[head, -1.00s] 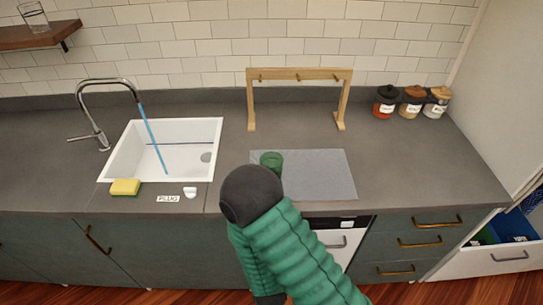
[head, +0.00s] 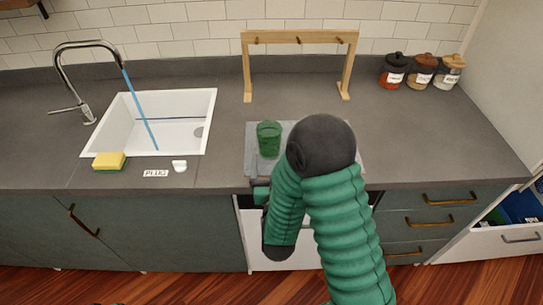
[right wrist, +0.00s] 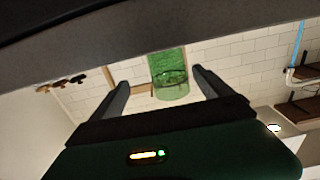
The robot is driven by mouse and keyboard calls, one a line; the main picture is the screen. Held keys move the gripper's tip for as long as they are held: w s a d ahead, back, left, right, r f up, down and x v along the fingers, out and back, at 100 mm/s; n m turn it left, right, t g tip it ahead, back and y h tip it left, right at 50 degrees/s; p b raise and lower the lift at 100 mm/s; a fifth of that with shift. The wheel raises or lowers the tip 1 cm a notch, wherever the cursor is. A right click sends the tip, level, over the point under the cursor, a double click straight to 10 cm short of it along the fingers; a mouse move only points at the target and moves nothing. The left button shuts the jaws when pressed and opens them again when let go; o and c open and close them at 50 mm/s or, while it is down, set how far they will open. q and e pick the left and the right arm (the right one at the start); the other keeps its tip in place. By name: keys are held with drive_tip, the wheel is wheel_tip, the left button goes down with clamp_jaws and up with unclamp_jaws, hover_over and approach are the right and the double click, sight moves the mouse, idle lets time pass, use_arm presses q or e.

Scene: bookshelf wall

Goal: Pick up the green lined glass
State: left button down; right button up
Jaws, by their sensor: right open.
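The green lined glass (head: 268,139) stands upright on the grey mat (head: 256,166) on the counter, left of my right arm's dark joint. My right gripper (head: 262,192) shows only partly in the head view, low at the counter's front edge and nearer to me than the glass. In the right wrist view, which is turned over, the right gripper (right wrist: 160,80) has its two fingers wide apart. The glass (right wrist: 170,75) appears between and beyond the fingertips, with nothing gripped.
A wooden rack (head: 300,38) stands behind the mat. The white sink (head: 195,108), yellow sponge (head: 109,160) and white plug (head: 179,166) are on the left. Lidded jars (head: 422,72) stand at the back right. A drawer (head: 510,235) is open at the far right.

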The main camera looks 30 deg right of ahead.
sight(270, 134)
drive_tip(key=shift+w+a+f+b, duration=0.15)
drive_tip(key=shift+f+b, duration=0.2)
drive_tip(key=shift+b, duration=0.4)
drive_tip(key=shift+w+d+r+p, duration=0.15)
drive_tip(key=shift+w+r+p, duration=0.25)
drive_tip(key=shift+w, duration=0.15)
drive_tip(key=shift+w+d+r+p, duration=0.1)
drive_tip(key=shift+w+r+p, duration=0.2)
drive_tip(key=shift+w, duration=0.2)
drive_tip(key=x, duration=0.6)
drive_tip(key=shift+f, duration=0.3)
drive_tip(key=shift+a, duration=0.1)
drive_tip(key=shift+a+r, duration=0.1)
drive_tip(key=shift+a, duration=0.15)
drive_tip(key=c, duration=0.5)
use_arm(q)
drive_tip(key=shift+a+f, duration=0.4)
drive_tip(key=shift+f, duration=0.4)
use_arm(e)
drive_tip(key=shift+d, duration=0.15)
drive_tip(key=c, duration=1.2)
